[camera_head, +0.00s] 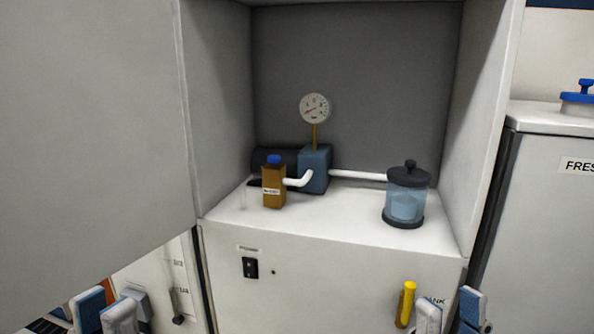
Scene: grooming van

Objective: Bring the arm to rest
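My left gripper (105,308) is at the bottom left edge of the view. Its blue-padded finger and its grey finger stand slightly apart, with nothing seen between them. My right gripper (450,312) is at the bottom right, in front of the cabinet's lower panel. Its two fingers are apart with a clear gap and nothing in it. The lower parts of both grippers are cut off by the frame, and neither arm's links can be made out.
A white cabinet shelf (330,226) holds an amber bottle (273,187), a blue pump block (315,172) with a gauge (314,108), and a lidded jar (405,205). A yellow handle (406,303) stands just left of my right gripper. A large grey panel (90,120) fills the left.

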